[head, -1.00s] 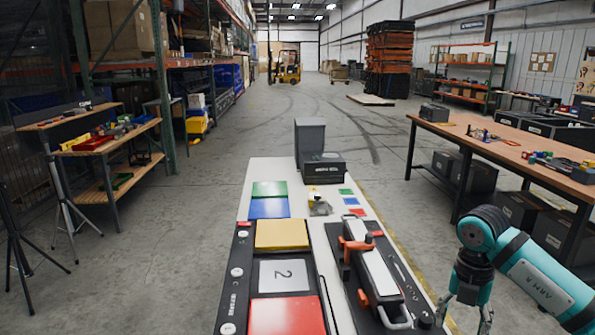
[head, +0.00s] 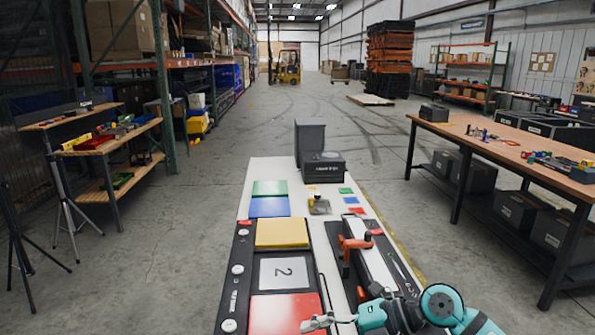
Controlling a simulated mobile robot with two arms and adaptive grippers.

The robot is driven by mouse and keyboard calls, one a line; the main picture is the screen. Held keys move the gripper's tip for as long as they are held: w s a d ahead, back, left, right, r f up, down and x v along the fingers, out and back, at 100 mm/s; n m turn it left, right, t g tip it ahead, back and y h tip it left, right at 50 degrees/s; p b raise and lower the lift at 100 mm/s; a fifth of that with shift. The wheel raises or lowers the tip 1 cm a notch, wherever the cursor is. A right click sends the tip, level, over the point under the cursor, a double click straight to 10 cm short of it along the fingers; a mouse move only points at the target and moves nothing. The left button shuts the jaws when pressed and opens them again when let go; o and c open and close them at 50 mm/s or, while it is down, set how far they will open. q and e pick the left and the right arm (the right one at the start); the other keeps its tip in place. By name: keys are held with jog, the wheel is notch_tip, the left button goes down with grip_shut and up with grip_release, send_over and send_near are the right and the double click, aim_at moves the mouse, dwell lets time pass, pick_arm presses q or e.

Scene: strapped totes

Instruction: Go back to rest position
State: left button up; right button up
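My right arm comes in at the bottom right, teal and dark grey. Its gripper (head: 319,323) points left, low in the head view, in front of the near end of the red panel (head: 285,312). Its fingers are small and partly cut by the picture's lower edge, so I cannot tell whether they are open or shut. No object shows clearly in it. The arm hides the near end of the black fixture with the orange-handled clamp (head: 355,243). My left gripper is not in view.
The white table (head: 265,170) carries a black board with yellow (head: 282,233), numbered and red panels. Green and blue pads, small coloured tiles and a dark grey box (head: 323,167) lie beyond. A wooden workbench (head: 480,142) stands right. Open floor lies on both sides.

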notch_tip(320, 180, up, 11)
jog(key=a+m+t+y, duration=0.3)
jog(key=m+t+y, duration=0.4)
jog(key=t, duration=0.2)
jog(key=w+d+f+m+t+h, duration=0.1)
jog(key=d+f+m+t+h, duration=0.1)
jog(key=d+m+t+h, duration=0.45)
jog(key=w+d+f+m+t+h, duration=0.25)
jog(key=d+m+t+h, duration=0.2)
jog(key=m+h, duration=0.4)
jog(key=s+d+f+m+g+h, duration=0.45)
jog(key=d+f+m, duration=0.25)
jog(key=f, duration=0.3)
jog(key=s+d+f+m+g, duration=0.1)
jog(key=s+f+g, duration=0.65)
jog(key=s, duration=0.45)
jog(key=s+f+m+g, duration=0.1)
jog(key=s+f+g, duration=0.5)
jog(key=s+f, duration=0.4)
notch_tip(320, 180, down, 24)
jog(key=s+g, duration=0.1)
jog(key=s, duration=0.1)
jog(key=s+d+f+g, duration=0.1)
jog(key=s+d+f, duration=0.2)
jog(key=s+f, duration=1.4)
jog(key=shift+f, duration=0.25)
